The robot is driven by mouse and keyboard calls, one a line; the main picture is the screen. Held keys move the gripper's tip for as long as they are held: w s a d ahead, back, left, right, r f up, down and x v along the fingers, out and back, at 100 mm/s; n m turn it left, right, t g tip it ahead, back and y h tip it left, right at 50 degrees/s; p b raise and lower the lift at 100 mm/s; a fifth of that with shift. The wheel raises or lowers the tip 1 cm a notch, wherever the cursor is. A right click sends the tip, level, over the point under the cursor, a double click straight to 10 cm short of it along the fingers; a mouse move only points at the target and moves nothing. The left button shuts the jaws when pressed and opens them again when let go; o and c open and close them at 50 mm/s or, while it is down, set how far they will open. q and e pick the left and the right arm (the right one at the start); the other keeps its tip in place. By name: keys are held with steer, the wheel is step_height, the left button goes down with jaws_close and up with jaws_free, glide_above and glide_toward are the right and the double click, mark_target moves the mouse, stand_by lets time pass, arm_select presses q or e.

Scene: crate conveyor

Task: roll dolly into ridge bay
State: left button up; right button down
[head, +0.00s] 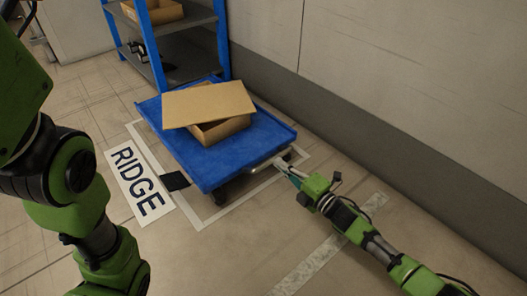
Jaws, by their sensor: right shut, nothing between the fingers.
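The blue dolly (205,160) stands on the floor largely inside the outlined bay (232,204), close to the wall. A RIDGE label (139,184) lies along the bay's left side. A cardboard box (221,133) with a flat cardboard sheet (208,104) across its top rests on the dolly. My right gripper (284,167) is shut at the dolly's near edge, by the pale handle bar (268,162); I cannot tell whether it touches the bar. My left arm comes down the left side, and its gripper is out of the picture.
A blue-framed shelf (190,24) with grey boards stands just behind the dolly, with a cardboard box (153,11) on it. A wall (400,120) runs along the right. A pale floor stripe (325,250) crosses the near floor. Floor at the left is clear.

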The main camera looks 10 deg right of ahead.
steer(key=p+v, duration=0.4)
steer(key=v, duration=0.4)
stand_by(1.1)
stand_by(0.3)
